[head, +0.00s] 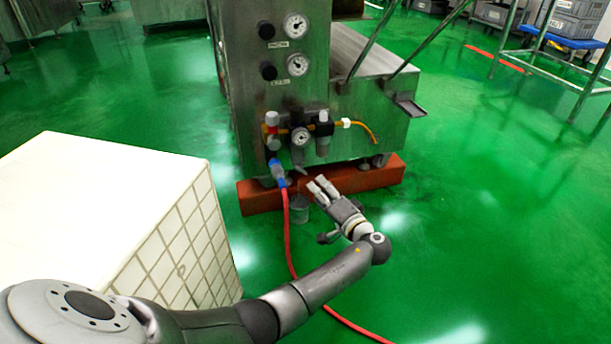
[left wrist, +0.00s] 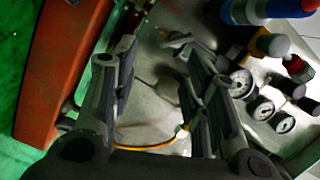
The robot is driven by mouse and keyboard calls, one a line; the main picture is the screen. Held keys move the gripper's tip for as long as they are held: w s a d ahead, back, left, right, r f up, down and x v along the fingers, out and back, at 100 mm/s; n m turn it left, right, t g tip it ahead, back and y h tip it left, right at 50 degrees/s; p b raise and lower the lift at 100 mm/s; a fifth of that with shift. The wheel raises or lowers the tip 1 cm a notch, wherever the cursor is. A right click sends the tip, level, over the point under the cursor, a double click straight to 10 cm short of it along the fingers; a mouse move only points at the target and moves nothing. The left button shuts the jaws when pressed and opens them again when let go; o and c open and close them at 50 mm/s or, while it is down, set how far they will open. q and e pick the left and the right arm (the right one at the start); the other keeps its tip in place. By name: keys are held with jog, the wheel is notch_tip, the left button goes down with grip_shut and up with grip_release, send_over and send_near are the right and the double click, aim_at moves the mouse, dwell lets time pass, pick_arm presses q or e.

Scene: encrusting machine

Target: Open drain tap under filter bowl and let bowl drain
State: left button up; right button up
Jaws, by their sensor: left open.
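The air filter unit is on the lower front of the steel machine (head: 228,60), with a small round gauge (head: 300,136). Two dark bowls hang from it, one (head: 298,155) below the gauge and one (head: 322,146) to its right. A small light piece, perhaps the drain tap, shows below the left bowl; I cannot make it out clearly. My left gripper (head: 318,184) is open and empty, just below and right of the bowls. In the left wrist view its spread fingers (left wrist: 155,45) point toward the machine's underside. My right gripper is in neither view.
A red hose (head: 286,230) drops from a blue connector (head: 277,172) to the green floor. A grey cup (head: 299,209) stands under the unit. A red-orange beam (head: 262,198) runs along the machine's base. A large white block (head: 100,190) stands at left.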

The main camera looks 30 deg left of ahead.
aim_at(300, 168)
pick_arm(q)
jog(key=w+a+m+t+y+b, duration=0.3)
jog(key=a+m, duration=0.5)
jog(key=m, duration=0.9)
jog(key=shift+r+m+y+b, duration=0.25)
jog(key=shift+m+y+b, duration=0.05)
jog(key=shift+m+y, duration=0.1)
jog(key=shift+a, duration=0.1)
jog(key=shift+s, duration=0.1)
grip_shut()
